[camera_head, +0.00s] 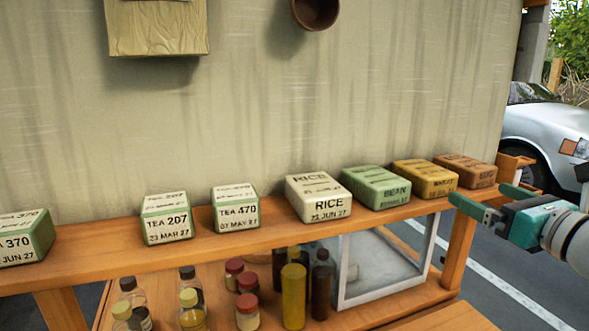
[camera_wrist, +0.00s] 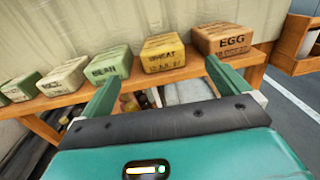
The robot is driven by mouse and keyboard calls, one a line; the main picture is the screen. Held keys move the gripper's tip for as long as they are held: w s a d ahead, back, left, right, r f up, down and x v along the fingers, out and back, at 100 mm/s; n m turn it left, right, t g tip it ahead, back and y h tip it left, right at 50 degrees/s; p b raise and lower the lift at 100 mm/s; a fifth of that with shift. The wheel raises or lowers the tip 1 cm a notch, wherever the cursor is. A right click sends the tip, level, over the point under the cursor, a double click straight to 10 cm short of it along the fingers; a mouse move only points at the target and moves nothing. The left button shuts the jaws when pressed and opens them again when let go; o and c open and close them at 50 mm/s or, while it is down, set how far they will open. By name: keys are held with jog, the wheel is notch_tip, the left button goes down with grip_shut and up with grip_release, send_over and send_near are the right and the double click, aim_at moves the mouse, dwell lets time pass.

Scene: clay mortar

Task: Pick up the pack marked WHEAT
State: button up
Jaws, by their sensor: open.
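The yellow pack marked WHEAT (camera_head: 425,178) lies on the wooden shelf, between the green BEAN pack and the brown EGG pack. In the wrist view the WHEAT pack (camera_wrist: 163,54) is beyond my fingertips, near the middle, with its label facing me. My gripper (camera_head: 482,205) is at the right in the head view, in front of the shelf's right end. In the wrist view my gripper (camera_wrist: 160,80) has its two green fingers spread wide, with nothing held between them. The fingers do not touch the WHEAT pack.
The BEAN pack (camera_head: 375,187) and EGG pack (camera_head: 465,170) flank WHEAT closely. The RICE pack (camera_head: 318,198) and several TEA packs stand further left on the shelf (camera_head: 275,237). Below are bottles, jars (camera_head: 247,311) and a clear box (camera_head: 380,265). Open ground lies right, near a car (camera_head: 545,130).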

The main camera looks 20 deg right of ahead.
aim_at(444, 178)
jog(key=w, duration=0.8)
jog(key=shift+w+d, duration=0.1)
jog(key=shift+w, duration=0.05)
jog(key=shift+w+d+f, duration=0.1)
jog(key=shift+w+f, duration=0.05)
jog(key=shift+w, duration=1.15)
jog(key=shift+w+d+f, duration=0.1)
jog(key=shift+w+f, duration=0.05)
jog(key=shift+w, duration=1.15)
jog(key=shift+a, duration=0.1)
jog(key=c, duration=1.1)
